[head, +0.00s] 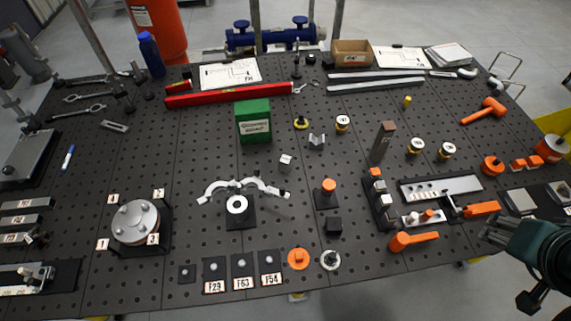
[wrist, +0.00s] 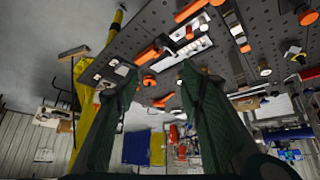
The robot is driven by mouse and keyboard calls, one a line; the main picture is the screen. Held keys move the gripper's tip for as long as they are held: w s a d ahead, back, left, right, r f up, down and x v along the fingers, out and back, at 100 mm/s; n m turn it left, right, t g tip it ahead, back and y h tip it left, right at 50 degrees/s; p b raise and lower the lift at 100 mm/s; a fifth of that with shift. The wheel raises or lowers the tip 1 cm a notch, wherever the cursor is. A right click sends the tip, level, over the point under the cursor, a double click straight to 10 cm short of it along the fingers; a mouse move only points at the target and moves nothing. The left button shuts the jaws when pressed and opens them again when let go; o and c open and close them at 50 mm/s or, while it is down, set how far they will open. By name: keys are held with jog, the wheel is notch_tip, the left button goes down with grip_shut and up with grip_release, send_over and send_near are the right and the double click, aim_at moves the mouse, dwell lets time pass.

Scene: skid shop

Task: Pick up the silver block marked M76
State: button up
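A small silver block (head: 285,161) with a dark marking on its face stands alone near the middle of the pegboard table in the head view. The marking is too small to read, so I cannot confirm M76. My gripper (head: 490,232) is at the table's right edge in the head view, far to the right of this block. In the wrist view my gripper (wrist: 157,74) has its two fingers spread apart, with nothing held between them. I cannot make out the small silver block in the wrist view.
A green box (head: 254,121) stands behind the small block. A silver V-shaped block (head: 317,140) is to its right, and a curved silver arm piece (head: 222,187) lies in front.

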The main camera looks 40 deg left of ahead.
jog(key=w+a+f+n+g+y+p, duration=0.1)
jog(key=w+a+n, duration=0.35)
jog(key=a, duration=0.55)
jog(key=w+a+f+n+g+p, duration=0.1)
jog(key=w+a+n+g, duration=0.3)
jog(key=a, duration=0.6)
jog(key=w+a+f+n+t+y+p, duration=0.1)
jog(key=w+a+n, duration=0.2)
jog(key=w+a, duration=0.5)
jog(key=n+g+h+p, duration=0.2)
jog(key=n+g, duration=0.1)
jog(key=n, duration=0.6)
send_over(286, 159)
jog(key=f, duration=1.9)
jog(key=shift+w+d+f, duration=0.15)
jog(key=shift+w+d, duration=0.1)
jog(key=shift+d, duration=0.05)
jog(key=shift+s+a+f, duration=0.25)
jog(key=shift+f, duration=0.1)
jog(key=shift+f, duration=1.2)
